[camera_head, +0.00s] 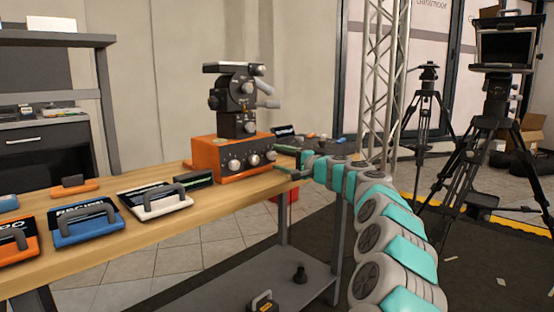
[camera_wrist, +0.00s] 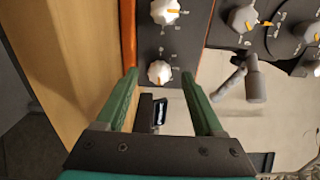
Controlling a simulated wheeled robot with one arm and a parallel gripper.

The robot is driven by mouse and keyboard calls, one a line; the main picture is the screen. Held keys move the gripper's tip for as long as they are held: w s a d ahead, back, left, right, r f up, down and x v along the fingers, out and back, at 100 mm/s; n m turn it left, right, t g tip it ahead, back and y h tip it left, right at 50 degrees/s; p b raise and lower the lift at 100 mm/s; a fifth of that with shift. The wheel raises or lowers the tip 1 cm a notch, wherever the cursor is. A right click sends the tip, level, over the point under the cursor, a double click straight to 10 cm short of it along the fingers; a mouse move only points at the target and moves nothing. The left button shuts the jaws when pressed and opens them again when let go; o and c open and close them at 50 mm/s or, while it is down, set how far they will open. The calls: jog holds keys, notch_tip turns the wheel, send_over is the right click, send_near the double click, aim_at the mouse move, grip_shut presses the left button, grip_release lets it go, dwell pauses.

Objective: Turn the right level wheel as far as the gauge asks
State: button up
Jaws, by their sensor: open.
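An orange box (camera_head: 205,153) with a dark front panel stands on the wooden table. The panel carries a row of pale wheels. The right level wheel (camera_head: 271,155) is at the panel's right end. My gripper (camera_head: 285,160) is at the panel's right end. In the wrist view my gripper (camera_wrist: 160,75) is open, with its green fingers on either side of the wheel. I cannot tell whether they touch it. I cannot make out a gauge reading.
A black fluid head (camera_head: 238,98) with projecting handles stands on the box. Another white wheel (camera_wrist: 165,11) is beside the right one. Handled tools, one with a blue base (camera_head: 86,232) and one white (camera_head: 155,203), lie left. A truss and tripods (camera_head: 488,120) stand right.

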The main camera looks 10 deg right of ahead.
jog(key=v, duration=0.6)
jog(key=shift+b, duration=0.3)
jog(key=shift+d, duration=0.1)
